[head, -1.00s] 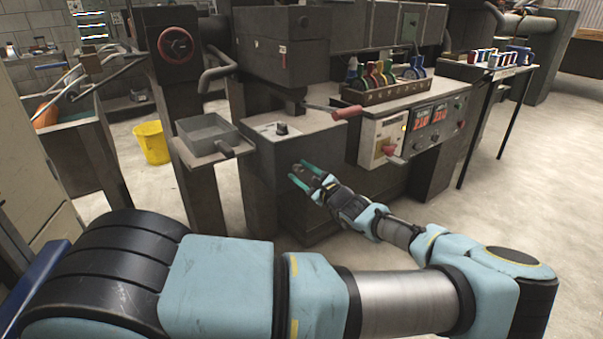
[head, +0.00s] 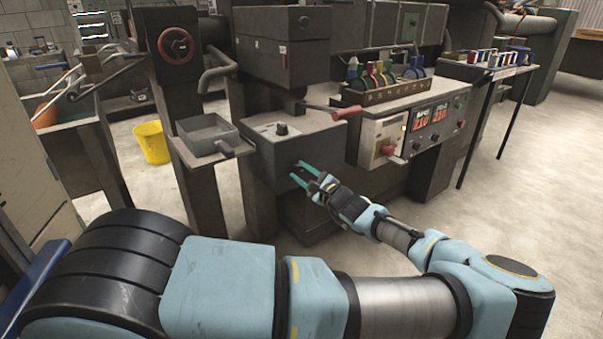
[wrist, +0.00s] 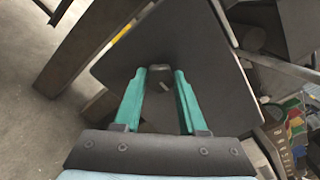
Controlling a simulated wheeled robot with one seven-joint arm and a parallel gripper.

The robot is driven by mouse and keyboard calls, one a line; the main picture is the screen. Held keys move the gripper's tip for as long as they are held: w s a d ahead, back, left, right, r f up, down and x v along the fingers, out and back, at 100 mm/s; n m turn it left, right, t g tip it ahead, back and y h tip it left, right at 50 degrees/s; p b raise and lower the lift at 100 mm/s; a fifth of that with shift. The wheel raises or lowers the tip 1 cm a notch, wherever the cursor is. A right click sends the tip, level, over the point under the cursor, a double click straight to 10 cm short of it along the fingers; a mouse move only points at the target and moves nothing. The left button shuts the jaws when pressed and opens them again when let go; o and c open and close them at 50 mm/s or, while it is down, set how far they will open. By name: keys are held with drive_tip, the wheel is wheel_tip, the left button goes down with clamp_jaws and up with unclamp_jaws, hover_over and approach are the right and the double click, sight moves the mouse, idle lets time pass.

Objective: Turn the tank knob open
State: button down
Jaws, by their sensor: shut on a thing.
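The dark knob (wrist: 158,86) with a pale mark sits between my fingertips in the wrist view, on a dark flat face of a machine. My gripper (wrist: 158,80) is shut on it, with one teal finger on each side. In the head view my gripper (head: 299,171) is at the front face of the grey box (head: 265,180). The knob is hard to make out there, between the fingers. I cannot read its exact turn angle.
Another small knob (head: 282,129) stands on top of the box. A red-handled lever (head: 345,112) juts out to its right.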

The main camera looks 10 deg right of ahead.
drive_tip(key=shift+c, duration=2.3)
unclamp_jaws()
drive_tip(key=b+v, duration=0.1)
drive_tip(key=v, duration=0.9)
drive_tip(key=shift+s+d+b, duration=0.2)
drive_tip(key=shift+s+b, duration=0.15)
